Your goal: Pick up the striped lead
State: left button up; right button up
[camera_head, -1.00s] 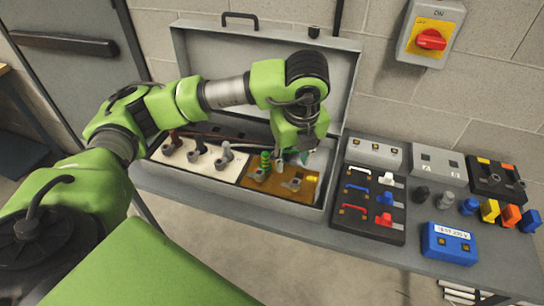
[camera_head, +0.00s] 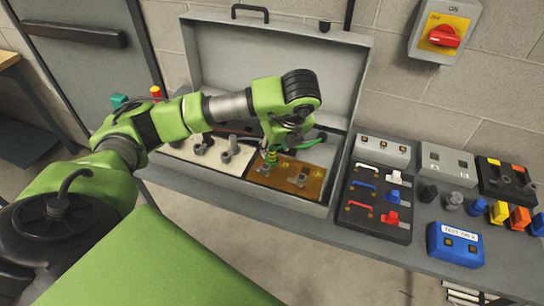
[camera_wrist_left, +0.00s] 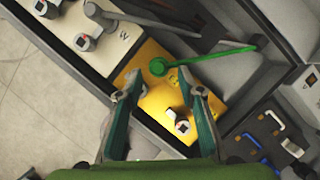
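The striped lead (camera_head: 272,157) is green with yellow bands at its plug. Its plug stands upright on the orange-brown board inside the open grey case, and a green cable runs off to the right. In the left wrist view the lead (camera_wrist_left: 215,54) shows as a green round plug top with a cable, beyond my fingertips. My left gripper (camera_head: 287,142) is over the case, close to the plug. In the left wrist view my left gripper (camera_wrist_left: 162,90) has its two teal fingers wide apart with nothing between them. My right gripper is not in view.
The case wall (camera_head: 290,205) and raised lid (camera_head: 215,55) bound the space. A white board (camera_head: 205,158) with grey plugs lies left. A black panel (camera_head: 375,215), a blue box (camera_head: 455,243) and several plugs stand right. A switch (camera_head: 443,36) is on the wall.

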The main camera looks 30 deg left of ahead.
aim_at(273, 150)
pick_arm(q)
jog(key=p+x, duration=0.2)
jog(key=x, duration=0.2)
jog(key=shift+a+f, duration=0.15)
jog(key=shift+a, duration=0.05)
jog(key=shift+f, duration=0.2)
jog(key=c, duration=0.9)
grip_shut()
jog(key=shift+r, duration=0.1)
